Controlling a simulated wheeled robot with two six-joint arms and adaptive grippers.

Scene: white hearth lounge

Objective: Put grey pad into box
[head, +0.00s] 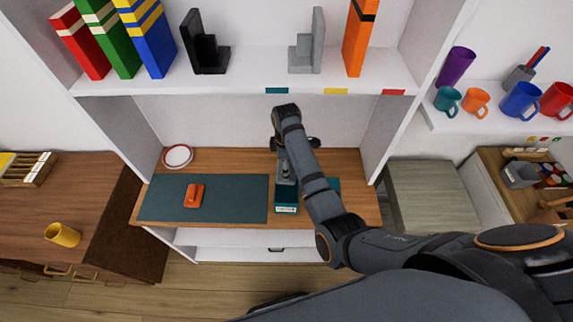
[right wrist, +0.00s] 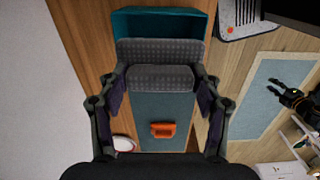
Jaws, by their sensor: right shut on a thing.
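The teal box (head: 286,209) stands on the desk just right of the dark mat, with a small label on its front. My arm partly hides it. It also shows at the top of the right wrist view (right wrist: 160,22). My right gripper (head: 285,176) points down over the box and is shut on the dotted dark grey pad (right wrist: 160,78), its fingers at the pad's two ends. The pad overlaps the box in the wrist view; I cannot tell how far above or inside it is. A dark shape like my left gripper (right wrist: 290,97) is at the wrist view's right, its opening unclear.
An orange object (head: 194,195) lies on the dark mat (head: 235,197). A red-rimmed plate (head: 177,157) is at the back left of the desk. A shelf (head: 250,62) with books and bookends overhangs the desk.

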